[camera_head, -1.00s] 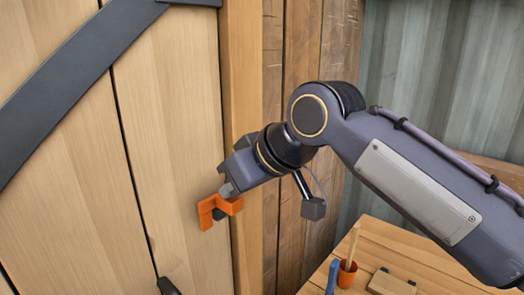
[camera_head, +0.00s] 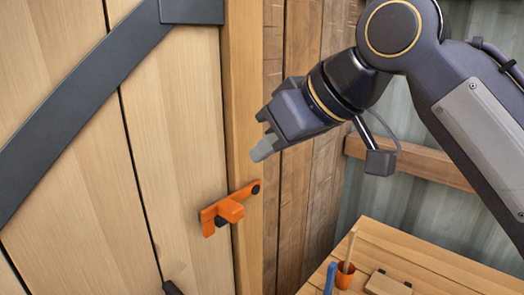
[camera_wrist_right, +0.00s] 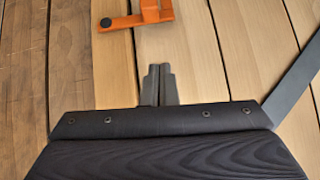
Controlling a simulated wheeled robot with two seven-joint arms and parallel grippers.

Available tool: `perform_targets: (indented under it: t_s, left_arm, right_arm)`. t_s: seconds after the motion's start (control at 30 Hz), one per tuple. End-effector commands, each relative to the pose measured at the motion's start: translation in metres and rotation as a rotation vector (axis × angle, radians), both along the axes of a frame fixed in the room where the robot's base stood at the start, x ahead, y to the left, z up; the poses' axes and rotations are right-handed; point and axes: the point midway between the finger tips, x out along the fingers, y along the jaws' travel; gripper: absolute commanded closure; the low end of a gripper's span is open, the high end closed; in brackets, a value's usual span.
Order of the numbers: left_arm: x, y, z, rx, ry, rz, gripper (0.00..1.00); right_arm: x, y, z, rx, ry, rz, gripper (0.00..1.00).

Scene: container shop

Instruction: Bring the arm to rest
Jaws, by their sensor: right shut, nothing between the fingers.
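My right arm comes in from the right in the head view. Its gripper (camera_head: 264,150) is shut and empty, above and to the right of an orange latch, clear of it. The right wrist view also shows the gripper (camera_wrist_right: 158,84) with its fingers together. The orange latch (camera_head: 230,210) is on the wooden door (camera_head: 175,130), and its bar reaches across to the door post (camera_head: 243,90). The latch also shows at the top of the wrist view (camera_wrist_right: 150,17). My left gripper is not in view.
A wooden table (camera_head: 400,255) stands at the lower right with an orange cup (camera_head: 346,275), a blue-handled thing (camera_head: 331,278) and a small wooden board (camera_head: 388,284). A dark diagonal brace (camera_head: 85,105) crosses the door. A wooden rail (camera_head: 420,165) runs along the corrugated wall.

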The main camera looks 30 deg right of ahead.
Motion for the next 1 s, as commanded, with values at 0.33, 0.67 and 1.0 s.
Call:
perform_targets:
  t_s: [0.33, 0.67, 1.0]
  left_arm:
    - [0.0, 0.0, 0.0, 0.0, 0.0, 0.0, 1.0]
    - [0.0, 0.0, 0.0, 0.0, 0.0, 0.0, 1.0]
    - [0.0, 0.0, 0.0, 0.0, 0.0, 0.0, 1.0]
  right_arm:
    - [0.0, 0.0, 0.0, 0.0, -0.001, 0.0, 1.0]
    - [-0.013, -0.017, -0.104, 0.017, 0.114, -0.112, 1.0]
    - [-0.081, -0.027, -0.303, 0.193, 0.317, -0.319, 1.0]
